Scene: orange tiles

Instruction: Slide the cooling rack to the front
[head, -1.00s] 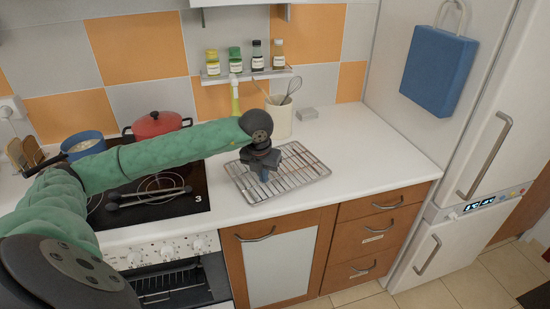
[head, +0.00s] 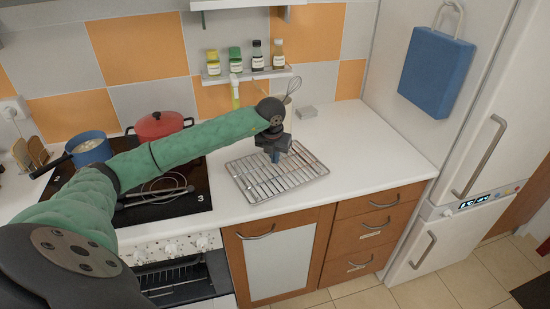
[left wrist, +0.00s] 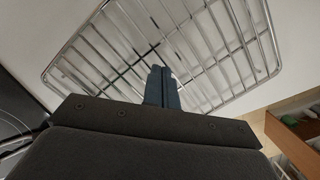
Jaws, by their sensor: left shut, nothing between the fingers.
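The cooling rack (head: 262,184) is a silver wire grid lying on the white counter, right of the hob. It also fills much of the left wrist view (left wrist: 215,48). My left gripper (head: 276,157) is over the back part of the rack, pointing down. In the left wrist view its blue fingers (left wrist: 162,88) are shut together with nothing between them, in front of the rack's bars. Whether the fingertips touch the rack is hard to tell. My right gripper is not in view.
The hob (head: 180,205) with a red pot (head: 160,126) and a blue pot (head: 90,149) is on the left. A utensil holder stands behind my arm, mostly hidden. Bare counter (head: 365,150) lies right of the rack. Drawers (head: 376,226) are below the counter's front edge.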

